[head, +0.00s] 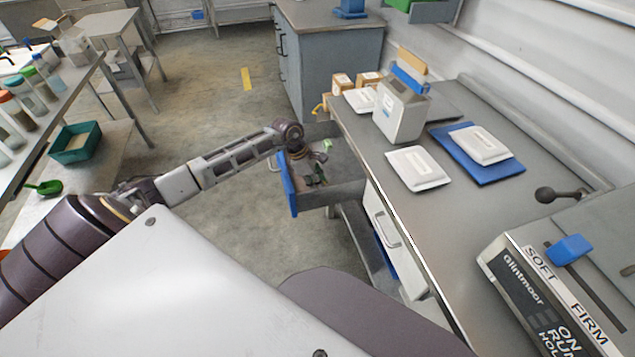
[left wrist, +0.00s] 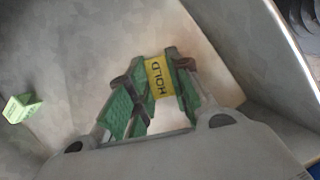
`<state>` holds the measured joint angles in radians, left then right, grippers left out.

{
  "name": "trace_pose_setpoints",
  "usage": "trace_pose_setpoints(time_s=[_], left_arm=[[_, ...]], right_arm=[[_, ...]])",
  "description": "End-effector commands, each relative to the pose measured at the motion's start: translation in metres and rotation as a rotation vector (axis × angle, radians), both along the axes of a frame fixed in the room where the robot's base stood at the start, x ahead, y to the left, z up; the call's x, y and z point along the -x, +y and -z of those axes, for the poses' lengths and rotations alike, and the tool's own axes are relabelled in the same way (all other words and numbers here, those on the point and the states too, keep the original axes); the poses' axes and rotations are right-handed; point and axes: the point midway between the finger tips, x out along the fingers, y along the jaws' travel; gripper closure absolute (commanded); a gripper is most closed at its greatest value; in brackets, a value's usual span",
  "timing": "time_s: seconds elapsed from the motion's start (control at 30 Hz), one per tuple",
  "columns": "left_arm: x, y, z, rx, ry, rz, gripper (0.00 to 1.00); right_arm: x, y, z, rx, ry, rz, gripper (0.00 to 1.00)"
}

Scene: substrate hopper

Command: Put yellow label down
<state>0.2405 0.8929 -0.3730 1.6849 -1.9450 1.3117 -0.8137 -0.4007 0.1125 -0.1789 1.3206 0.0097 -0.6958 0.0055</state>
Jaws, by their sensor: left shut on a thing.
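The yellow label (left wrist: 158,82), with the word HOLD on it, is between the green-padded fingertips of my left gripper (left wrist: 155,90) in the left wrist view. The gripper is shut on it. In the head view my left gripper (head: 316,180) is inside an open grey drawer (head: 345,193) with a blue front (head: 289,187), under the bench. The label cannot be made out there. Whether the label touches the drawer floor cannot be told. My right gripper is not in view.
A small green label (left wrist: 22,108) stands on the drawer floor, apart from my fingers. The bench (head: 450,215) above carries white packs (head: 417,168), a blue mat (head: 508,170) and a label dispenser-like box (head: 400,112). The drawer walls are close around the gripper.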

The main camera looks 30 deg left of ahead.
Motion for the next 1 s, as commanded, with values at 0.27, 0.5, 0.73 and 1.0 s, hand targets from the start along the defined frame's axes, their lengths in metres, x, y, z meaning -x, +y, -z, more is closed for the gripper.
trace_pose_setpoints(time_s=[0.27, 0.5, 0.73, 1.0], left_arm=[[0.0, 0.0, 0.0023, 0.0, 0.0, 0.0, 0.89], [0.0, 0.0, 0.0023, 0.0, 0.0, 0.0, 0.58], [0.0, 0.0, 0.0023, 0.0, 0.0, 0.0, 0.58], [0.0001, -0.0001, 0.0007, 0.0, 0.0, 0.0, 0.58]], right_arm=[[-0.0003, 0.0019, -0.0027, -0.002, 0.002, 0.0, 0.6], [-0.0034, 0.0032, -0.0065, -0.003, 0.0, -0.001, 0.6], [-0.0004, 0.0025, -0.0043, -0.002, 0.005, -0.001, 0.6], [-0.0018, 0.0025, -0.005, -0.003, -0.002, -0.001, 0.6]])
